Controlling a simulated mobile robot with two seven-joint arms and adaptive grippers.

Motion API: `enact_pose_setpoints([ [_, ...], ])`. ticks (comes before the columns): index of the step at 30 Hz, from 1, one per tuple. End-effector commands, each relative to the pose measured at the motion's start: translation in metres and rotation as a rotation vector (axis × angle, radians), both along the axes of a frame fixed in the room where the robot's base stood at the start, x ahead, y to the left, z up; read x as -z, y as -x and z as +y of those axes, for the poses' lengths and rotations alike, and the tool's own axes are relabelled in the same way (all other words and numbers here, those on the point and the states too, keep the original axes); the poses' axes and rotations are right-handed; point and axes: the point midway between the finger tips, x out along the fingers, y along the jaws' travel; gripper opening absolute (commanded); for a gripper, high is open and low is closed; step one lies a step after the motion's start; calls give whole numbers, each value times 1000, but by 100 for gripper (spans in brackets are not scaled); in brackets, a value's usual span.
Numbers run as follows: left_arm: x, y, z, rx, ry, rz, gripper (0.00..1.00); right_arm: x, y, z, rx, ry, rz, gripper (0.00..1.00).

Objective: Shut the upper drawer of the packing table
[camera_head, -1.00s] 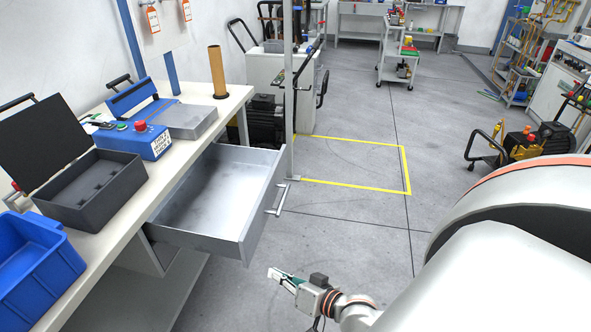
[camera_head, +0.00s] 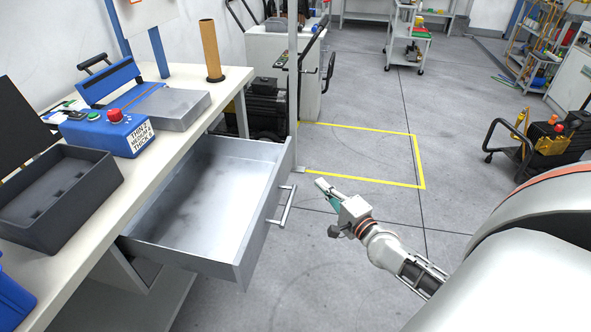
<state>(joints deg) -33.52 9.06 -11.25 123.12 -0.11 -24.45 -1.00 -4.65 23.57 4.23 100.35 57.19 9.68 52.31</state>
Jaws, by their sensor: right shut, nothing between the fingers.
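The upper drawer (camera_head: 205,258) of the packing table (camera_head: 232,78) is pulled far out, and its grey metal inside looks empty. Its bar handle (camera_head: 283,206) is on the front panel, which faces right. My right gripper (camera_head: 322,186) is shut and empty. It is to the right of the drawer front, a little beyond the handle in the picture, and appears apart from it. My left gripper is out of view.
On the table are a dark open case (camera_head: 62,190), a blue sealing device (camera_head: 112,132) with a red button, and a cardboard tube (camera_head: 211,50). A thin upright post (camera_head: 294,90) stands near the drawer's far corner.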

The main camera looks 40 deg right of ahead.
Motion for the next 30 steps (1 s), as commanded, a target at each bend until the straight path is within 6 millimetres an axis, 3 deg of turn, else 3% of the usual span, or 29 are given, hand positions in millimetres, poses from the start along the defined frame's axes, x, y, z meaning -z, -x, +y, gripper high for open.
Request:
enact_pose_setpoints([
  [13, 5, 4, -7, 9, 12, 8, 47, 3, -77, -6, 0, 2, 3, 0],
  [15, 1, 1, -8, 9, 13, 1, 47, 2, -86, 2, -1, -2, 2, 0],
  [21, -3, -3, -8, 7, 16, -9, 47, 1, -103, 16, 0, 1, 1, 0],
  [30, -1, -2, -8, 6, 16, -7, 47, 1, -108, 20, -1, 4, 1, 0],
])
